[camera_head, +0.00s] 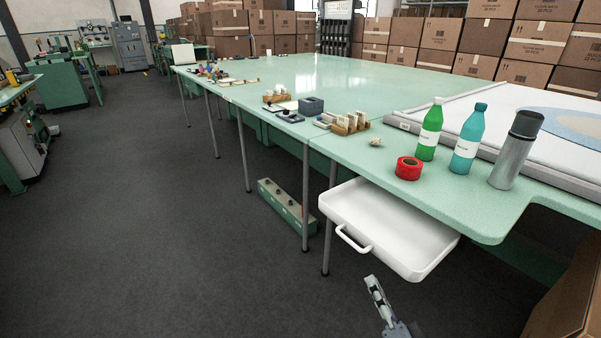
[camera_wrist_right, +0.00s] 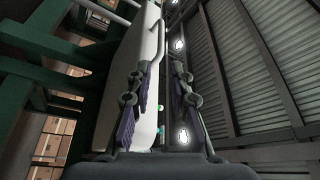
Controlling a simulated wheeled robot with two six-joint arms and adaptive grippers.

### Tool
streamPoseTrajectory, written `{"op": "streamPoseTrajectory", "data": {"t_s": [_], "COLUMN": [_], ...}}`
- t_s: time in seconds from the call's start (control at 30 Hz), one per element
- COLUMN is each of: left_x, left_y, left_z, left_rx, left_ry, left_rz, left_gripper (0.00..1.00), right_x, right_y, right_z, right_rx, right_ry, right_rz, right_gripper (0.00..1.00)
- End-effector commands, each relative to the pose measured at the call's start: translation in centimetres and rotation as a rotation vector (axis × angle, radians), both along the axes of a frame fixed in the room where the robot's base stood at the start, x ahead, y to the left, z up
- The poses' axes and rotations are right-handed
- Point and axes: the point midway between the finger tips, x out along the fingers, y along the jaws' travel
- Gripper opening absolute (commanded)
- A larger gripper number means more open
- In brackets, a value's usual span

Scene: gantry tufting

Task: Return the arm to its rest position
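My right gripper (camera_head: 373,284) shows at the bottom of the head view, below and in front of the white drawer, apart from it and over the dark floor. In the right wrist view its two fingers (camera_wrist_right: 159,100) stand apart with nothing between them, so it is open and empty. The wrist camera looks upward, past a long white surface, likely the drawer's underside (camera_wrist_right: 118,75), toward the roof. My left gripper is not in view.
The white drawer (camera_head: 385,222) hangs pulled out under the green table (camera_head: 300,85). Near the edge stand a red tape roll (camera_head: 408,168), a green bottle (camera_head: 429,135), a teal bottle (camera_head: 467,142) and a grey flask (camera_head: 514,155). A cardboard box (camera_head: 570,300) is lower right.

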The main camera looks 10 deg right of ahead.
Motion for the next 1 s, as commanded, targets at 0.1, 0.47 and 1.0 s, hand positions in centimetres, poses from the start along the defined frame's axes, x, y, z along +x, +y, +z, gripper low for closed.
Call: {"op": "streamPoseTrajectory", "data": {"t_s": [0.1,0.47,1.0], "left_x": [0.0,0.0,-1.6], "left_y": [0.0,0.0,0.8], "left_z": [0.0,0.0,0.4], "left_rx": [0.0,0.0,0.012], "left_ry": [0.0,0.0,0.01], "left_rz": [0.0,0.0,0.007], "left_gripper": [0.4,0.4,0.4], "right_x": [0.5,-3.6,-15.3], "right_y": [0.6,3.0,1.8], "right_z": [-2.4,-24.6,-32.0], "right_rx": [-0.071,-0.725,-1.01], "right_ry": [0.084,0.93,1.484], "right_rz": [0.011,0.278,0.627], "right_gripper": [0.2,0.2,0.2]}}
